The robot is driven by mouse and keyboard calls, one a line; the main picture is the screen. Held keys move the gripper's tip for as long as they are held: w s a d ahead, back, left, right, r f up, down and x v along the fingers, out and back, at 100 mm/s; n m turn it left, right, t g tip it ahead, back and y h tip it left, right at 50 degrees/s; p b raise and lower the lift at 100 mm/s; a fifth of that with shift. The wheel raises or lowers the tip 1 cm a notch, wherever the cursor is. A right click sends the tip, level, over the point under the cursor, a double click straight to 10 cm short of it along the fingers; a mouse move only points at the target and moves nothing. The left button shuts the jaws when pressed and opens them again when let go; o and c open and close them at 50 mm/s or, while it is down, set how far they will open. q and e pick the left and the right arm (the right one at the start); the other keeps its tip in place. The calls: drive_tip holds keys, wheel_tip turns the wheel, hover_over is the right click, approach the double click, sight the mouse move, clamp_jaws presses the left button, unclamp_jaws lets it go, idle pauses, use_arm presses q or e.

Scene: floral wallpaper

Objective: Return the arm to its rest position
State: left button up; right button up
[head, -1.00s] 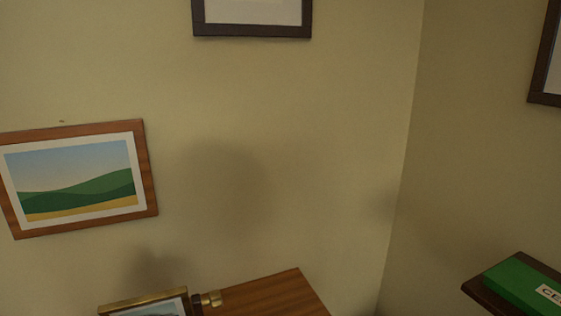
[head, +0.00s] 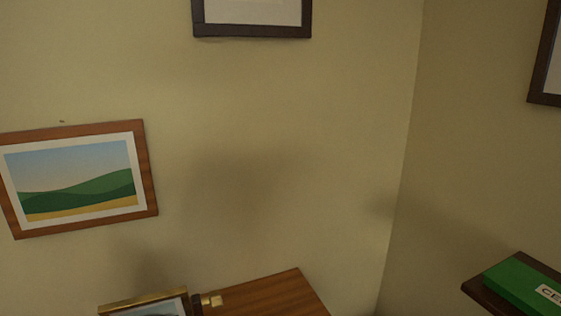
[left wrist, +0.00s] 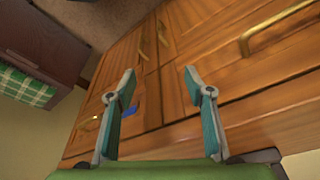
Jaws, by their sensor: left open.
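My left gripper (left wrist: 161,84) shows in the left wrist view, with its two teal-and-grey fingers spread apart and nothing between them. It points at the front of a wooden cabinet (left wrist: 225,55) with brass handles; I cannot tell the exact gap. Neither arm shows in the head view. My right gripper is in no view.
The head view shows a wooden top (head: 265,297) holding a gold-framed picture (head: 150,302). A dark shelf (head: 478,291) with a green box (head: 520,285) is at right. A landscape picture (head: 75,180) hangs left. Dark furniture with green checked cloth (left wrist: 22,84) is beside the cabinet.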

use_arm(q)
drive_tip(key=s+f+g, duration=0.1)
drive_tip(key=s+f, duration=0.2)
drive_tip(key=f, duration=0.8)
drive_tip(key=s+f, duration=0.3)
drive_tip(key=f, duration=0.8)
drive_tip(key=s+a+f+g, duration=0.1)
drive_tip(key=s+a+f, duration=0.2)
drive_tip(key=s+f, duration=0.8)
drive_tip(key=s, duration=0.3)
drive_tip(key=shift+s+a, duration=0.15)
drive_tip(key=shift+s, duration=0.15)
drive_tip(key=shift+f, duration=0.1)
